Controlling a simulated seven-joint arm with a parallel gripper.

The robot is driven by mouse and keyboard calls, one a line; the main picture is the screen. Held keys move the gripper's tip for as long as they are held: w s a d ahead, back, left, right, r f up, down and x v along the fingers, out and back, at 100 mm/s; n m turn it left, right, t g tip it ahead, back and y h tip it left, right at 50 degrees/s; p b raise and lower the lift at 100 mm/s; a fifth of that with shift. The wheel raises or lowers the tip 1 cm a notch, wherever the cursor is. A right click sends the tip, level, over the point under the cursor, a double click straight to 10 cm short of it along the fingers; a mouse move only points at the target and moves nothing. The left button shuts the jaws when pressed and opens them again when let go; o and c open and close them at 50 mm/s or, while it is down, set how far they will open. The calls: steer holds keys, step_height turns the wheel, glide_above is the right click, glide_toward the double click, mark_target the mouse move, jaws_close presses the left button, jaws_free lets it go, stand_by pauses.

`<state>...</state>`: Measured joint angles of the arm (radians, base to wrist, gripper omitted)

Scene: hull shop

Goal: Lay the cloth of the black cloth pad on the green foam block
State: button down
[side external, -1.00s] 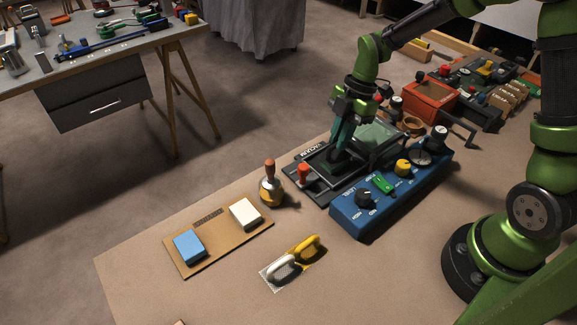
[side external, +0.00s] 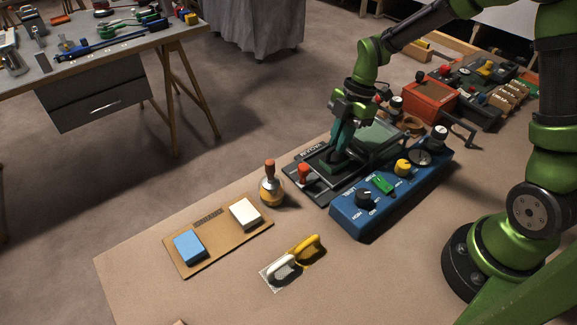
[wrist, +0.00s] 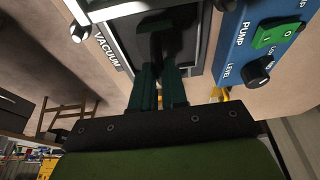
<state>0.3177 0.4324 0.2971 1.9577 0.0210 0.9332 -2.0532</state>
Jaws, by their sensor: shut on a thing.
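My gripper (side external: 340,152) points down into the black vacuum station and is shut on a dark thing at its fingertips, which appears to be the black cloth pad (wrist: 172,42). In the wrist view the two dark green fingers (wrist: 158,66) stand close together and the dark shape lies just beyond them, over the station's framed bed. The pad's underside is hidden. A dark green patch (side external: 334,167) shows at the foot of the fingers in the side view. I cannot tell whether it is the green foam block, or whether the pad touches it.
A blue pump console (side external: 385,192) with knobs stands right beside the vacuum station (side external: 310,190), whose glass lid (side external: 380,136) is tilted up behind.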

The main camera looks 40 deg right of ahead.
steer(key=shift+r, duration=0.1)
steer(key=shift+r, duration=3.4)
